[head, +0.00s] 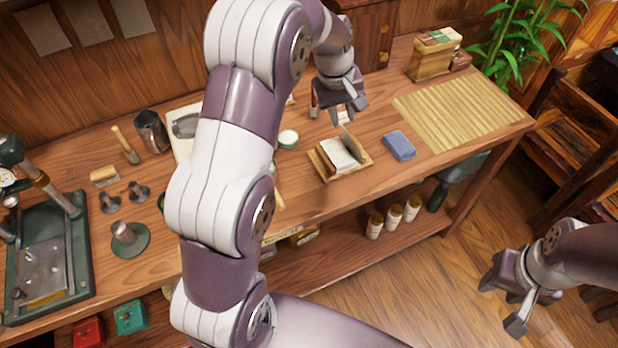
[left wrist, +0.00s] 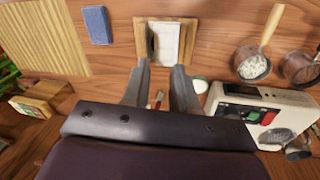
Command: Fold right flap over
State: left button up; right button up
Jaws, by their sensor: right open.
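A small wooden tray (head: 365,164) lies on the table and holds a white paper wrapper (head: 337,152). A brownish flap (head: 353,146) stands raised at the wrapper's right side in the head view. The tray (left wrist: 193,42) and the white paper (left wrist: 166,42) also show at the top of the left wrist view. My left gripper (head: 348,118) hangs just behind the tray, pointing down, with its fingers apart and nothing between them. It also shows in the left wrist view (left wrist: 160,72). My right gripper (head: 505,300) is open and empty, away from the table over the floor.
A blue block (head: 399,145) lies right of the tray, before a bamboo mat (head: 465,108). A white-green round container (head: 288,138) stands left of the tray. A press (head: 45,240) is at far left. A scale (left wrist: 262,115) shows in the left wrist view.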

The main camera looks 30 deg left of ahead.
pick_arm(q)
jog(key=s+d+r+m+p, duration=0.1)
jog(key=s+m, duration=0.1)
jog(key=s, duration=0.5)
jog(key=s+d+r+m+p, duration=0.1)
jog(key=s+m+p, duration=0.1)
jog(key=s, duration=0.5)
jog(key=s+d+r+m+y+p, duration=0.1)
jog(key=s+m, duration=0.3)
jog(key=s, duration=0.4)
jog(key=shift+p, duration=0.5)
